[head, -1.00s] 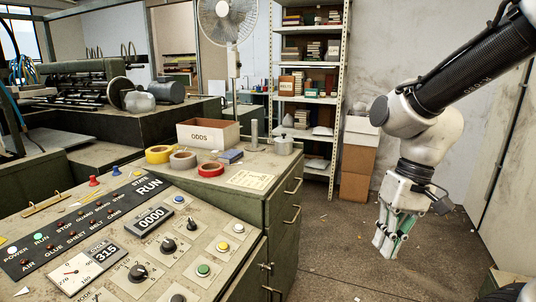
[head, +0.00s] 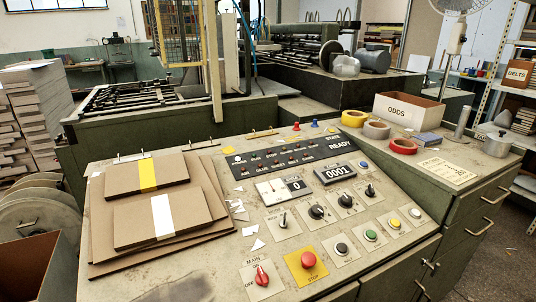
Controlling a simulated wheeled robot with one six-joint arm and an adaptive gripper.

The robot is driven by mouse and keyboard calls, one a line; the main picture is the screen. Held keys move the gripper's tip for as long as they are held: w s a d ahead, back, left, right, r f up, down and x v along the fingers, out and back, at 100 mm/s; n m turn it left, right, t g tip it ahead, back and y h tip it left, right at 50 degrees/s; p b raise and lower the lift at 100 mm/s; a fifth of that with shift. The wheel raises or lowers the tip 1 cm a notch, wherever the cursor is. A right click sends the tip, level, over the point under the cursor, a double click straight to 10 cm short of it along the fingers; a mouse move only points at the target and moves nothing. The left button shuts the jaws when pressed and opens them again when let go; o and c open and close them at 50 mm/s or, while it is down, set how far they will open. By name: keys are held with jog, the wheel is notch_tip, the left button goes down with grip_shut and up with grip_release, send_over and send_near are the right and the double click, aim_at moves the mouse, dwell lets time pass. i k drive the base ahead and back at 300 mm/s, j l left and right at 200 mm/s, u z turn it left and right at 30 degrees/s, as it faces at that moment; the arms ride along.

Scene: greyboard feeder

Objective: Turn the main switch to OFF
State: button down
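The main switch (head: 262,275) is a red rotary knob on a pale plate at the near edge of the sloped control panel (head: 330,262). The plate reads MAIN, with ON above the knob and OFF to its lower left. The knob's handle looks roughly upright, towards ON. A red mushroom stop button (head: 308,259) on a yellow plate sits just right of it. My gripper and arm are out of view, and nothing touches the switch.
Stacked brown boards (head: 157,217) lie left of the controls. Several black knobs and coloured buttons, including a green one (head: 371,236), fill the panel's right part. Tape rolls (head: 403,146) and an ODDS box (head: 408,112) stand behind. Floor shows at the lower right.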

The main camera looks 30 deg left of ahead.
aim_at(261, 277)
jog(key=u, duration=0.6)
jog(key=i+l+u, duration=0.2)
jog(key=l, duration=0.15)
jog(key=i+l+u, duration=0.15)
jog(key=l, duration=0.25)
jog(key=i+l+u, duration=0.2)
jog(key=l, duration=0.15)
jog(key=l+u, duration=0.2)
jog(key=l, duration=0.2)
jog(key=u, duration=1.3)
